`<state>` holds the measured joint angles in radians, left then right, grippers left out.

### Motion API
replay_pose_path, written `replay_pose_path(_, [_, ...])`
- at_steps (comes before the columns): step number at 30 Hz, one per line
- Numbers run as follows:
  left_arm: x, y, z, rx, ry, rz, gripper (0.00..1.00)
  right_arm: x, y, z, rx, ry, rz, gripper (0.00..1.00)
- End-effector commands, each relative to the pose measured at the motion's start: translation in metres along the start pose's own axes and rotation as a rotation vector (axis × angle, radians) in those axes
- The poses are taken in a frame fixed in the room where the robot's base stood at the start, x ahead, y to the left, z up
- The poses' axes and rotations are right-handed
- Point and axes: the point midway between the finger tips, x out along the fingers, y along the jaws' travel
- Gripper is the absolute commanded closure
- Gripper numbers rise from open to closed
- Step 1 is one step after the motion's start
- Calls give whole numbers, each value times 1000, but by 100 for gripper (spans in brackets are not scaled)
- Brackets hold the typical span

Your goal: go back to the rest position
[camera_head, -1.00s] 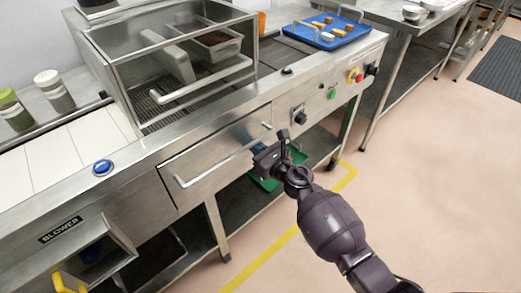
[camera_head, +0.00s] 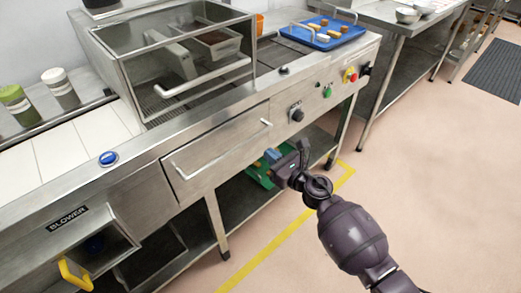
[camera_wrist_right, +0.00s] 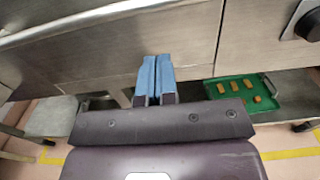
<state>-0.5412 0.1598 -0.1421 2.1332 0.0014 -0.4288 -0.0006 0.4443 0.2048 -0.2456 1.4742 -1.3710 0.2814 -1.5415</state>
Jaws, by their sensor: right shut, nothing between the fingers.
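My right gripper (camera_head: 272,156) is in front of the steel machine, beside the right end of the drawer (camera_head: 215,155) and below the front panel. Its two blue fingers show side by side and shut in the right wrist view (camera_wrist_right: 155,78), with nothing between them. The gripper looks apart from the machine front. The drawer, with its long bar handle, appears closed. My left gripper does not show in either view.
A green tray (camera_wrist_right: 240,97) with several brown pieces lies on the shelf below. A blue tray (camera_head: 328,43) with several pieces sits on the machine's far end. Knobs and buttons (camera_head: 328,92) line the front panel. The floor (camera_head: 440,170) at right is clear.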

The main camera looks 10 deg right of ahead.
Motion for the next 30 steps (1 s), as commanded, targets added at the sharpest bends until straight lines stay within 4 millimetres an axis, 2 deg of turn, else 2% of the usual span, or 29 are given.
replay_pose_path(1, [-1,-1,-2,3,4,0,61,-12,-1,1,-2,0,-1,100])
replay_pose_path(6, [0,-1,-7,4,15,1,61,-41,0,0,-2,1,0,100])
replay_pose_path(12, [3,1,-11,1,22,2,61,-62,0,-1,0,2,1,100])
replay_pose_path(24, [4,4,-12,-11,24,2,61,-68,0,-1,38,1,-1,100])
replay_pose_path(27, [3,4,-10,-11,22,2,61,-68,-4,0,150,-4,-28,100])
replay_pose_path(30, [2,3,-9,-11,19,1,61,-68,-13,7,385,-44,-77,100])
